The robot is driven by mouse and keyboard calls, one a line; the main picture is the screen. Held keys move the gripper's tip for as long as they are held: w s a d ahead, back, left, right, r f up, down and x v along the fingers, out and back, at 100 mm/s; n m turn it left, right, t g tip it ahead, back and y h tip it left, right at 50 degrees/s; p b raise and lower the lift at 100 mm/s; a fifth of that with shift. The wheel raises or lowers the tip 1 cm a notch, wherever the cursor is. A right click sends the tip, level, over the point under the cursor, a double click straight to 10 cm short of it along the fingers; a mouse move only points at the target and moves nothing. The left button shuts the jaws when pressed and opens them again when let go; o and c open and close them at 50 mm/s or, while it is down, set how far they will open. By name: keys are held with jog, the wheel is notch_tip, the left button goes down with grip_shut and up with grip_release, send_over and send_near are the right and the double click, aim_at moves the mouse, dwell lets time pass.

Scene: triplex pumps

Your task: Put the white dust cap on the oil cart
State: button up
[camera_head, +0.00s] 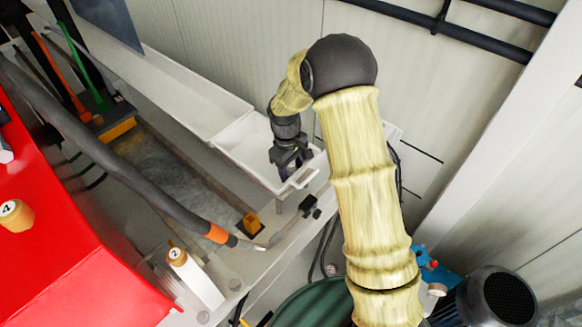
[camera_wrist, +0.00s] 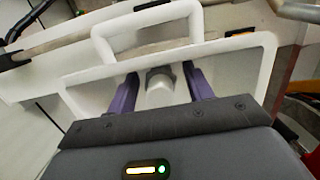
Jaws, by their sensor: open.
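My gripper (camera_head: 284,170) points down into the front end of a white tray (camera_head: 240,133) along the wall. In the wrist view its two purple fingers (camera_wrist: 160,74) stand apart. Between them is a small pale piece (camera_wrist: 160,93) with a grey end, which may be the white dust cap; a gap shows on each side of it. In the head view my gripper hides that spot. I cannot identify the oil cart for sure in either view.
The tray's white loop handle (camera_wrist: 97,45) stands close ahead of the fingers. A red machine (camera_head: 70,240) fills the left, with a dark hose (camera_head: 130,155) crossing beside it. A white block tagged 2 (camera_head: 195,280), a dark green round object (camera_head: 315,308) and a dark motor (camera_head: 497,298) are lower down.

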dwell(0.5)
grip_shut()
jog(key=shift+w+r+b, duration=0.1)
jog(key=shift+r+b, duration=0.4)
jog(key=shift+r, duration=0.05)
notch_tip(320, 180, up, 9)
jog(key=b, duration=0.3)
jog(key=shift+f, duration=0.1)
